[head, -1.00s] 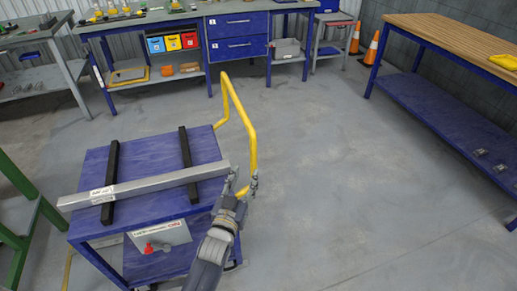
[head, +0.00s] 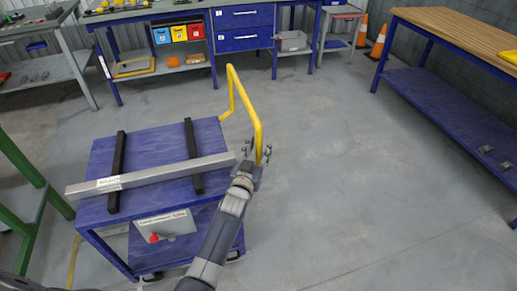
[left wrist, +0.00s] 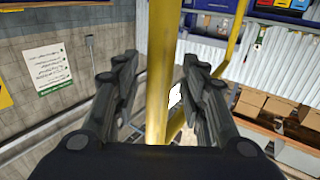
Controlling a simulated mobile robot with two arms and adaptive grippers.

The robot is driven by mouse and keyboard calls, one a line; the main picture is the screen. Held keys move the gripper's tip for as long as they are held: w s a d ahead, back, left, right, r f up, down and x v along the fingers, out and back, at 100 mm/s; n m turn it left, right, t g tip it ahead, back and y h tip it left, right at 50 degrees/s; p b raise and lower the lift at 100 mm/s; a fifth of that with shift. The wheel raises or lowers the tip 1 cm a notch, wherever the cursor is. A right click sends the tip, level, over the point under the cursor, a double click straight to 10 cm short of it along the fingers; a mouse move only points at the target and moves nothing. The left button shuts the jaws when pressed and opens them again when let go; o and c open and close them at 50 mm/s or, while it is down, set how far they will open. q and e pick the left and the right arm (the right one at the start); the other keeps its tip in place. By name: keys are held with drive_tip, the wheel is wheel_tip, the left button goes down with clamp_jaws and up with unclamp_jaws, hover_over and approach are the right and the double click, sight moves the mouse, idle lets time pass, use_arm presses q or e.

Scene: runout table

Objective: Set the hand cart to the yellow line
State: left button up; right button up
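The blue hand cart (head: 160,140) stands left of centre in the head view, with a yellow tubular handle (head: 258,110) on its right side. A grey metal bar (head: 150,177) lies on its top across two black strips. My left gripper (head: 254,152) is at the near part of the handle. In the left wrist view, the yellow handle tube (left wrist: 161,90) stands between its two open fingers (left wrist: 161,95), with small gaps beside it. A narrow yellow strip (head: 75,262) shows left of the cart; I cannot tell if it is the line. My right gripper is out of view.
A blue workbench with drawers (head: 244,30) stands at the back. A wood-topped bench (head: 455,32) is at the right, with orange cones (head: 376,45) behind it. A green frame (head: 28,165) stands close on the left. The floor (head: 370,190) right of the cart is clear.

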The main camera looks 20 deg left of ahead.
use_arm(q)
clamp_jaws()
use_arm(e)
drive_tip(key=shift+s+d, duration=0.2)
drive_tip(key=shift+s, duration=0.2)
use_arm(q)
drive_tip(key=s+a+p, duration=0.2)
drive_tip(key=s+a, duration=0.9)
drive_tip(key=a, duration=0.5)
drive_tip(key=s+a+p, duration=0.3)
drive_tip(key=s+a, duration=0.8)
drive_tip(key=a, duration=0.5)
drive_tip(key=shift+a+f, duration=0.15)
drive_tip(key=shift+a, duration=0.2)
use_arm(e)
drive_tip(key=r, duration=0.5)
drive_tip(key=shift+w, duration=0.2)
use_arm(q)
drive_tip(key=shift+s, duration=0.1)
